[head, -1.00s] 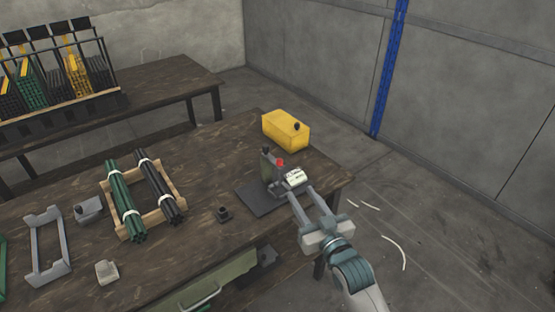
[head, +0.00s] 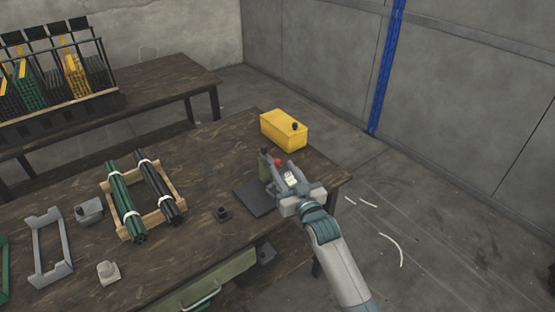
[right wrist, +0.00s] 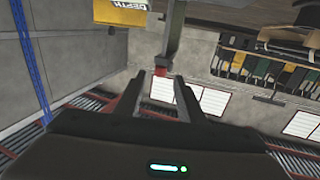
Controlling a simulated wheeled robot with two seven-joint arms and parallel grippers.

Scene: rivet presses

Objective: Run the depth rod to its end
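The small rivet press (head: 264,165) stands on a dark plate near the right end of the near table. It has a red knob (head: 278,162). I cannot make out the depth rod apart from these parts. My right gripper (head: 285,171) is at the press, its fingers pointing toward the red knob. In the right wrist view its fingers (right wrist: 172,84) are apart, with the knob between or just beyond their tips. My left gripper is out of view.
A yellow box (head: 284,131) with a black knob stands behind the press. A wooden rack (head: 158,217) with green and black rod bundles lies to the left. A small dark block (head: 223,215) sits between. The table's right edge is close to the press.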

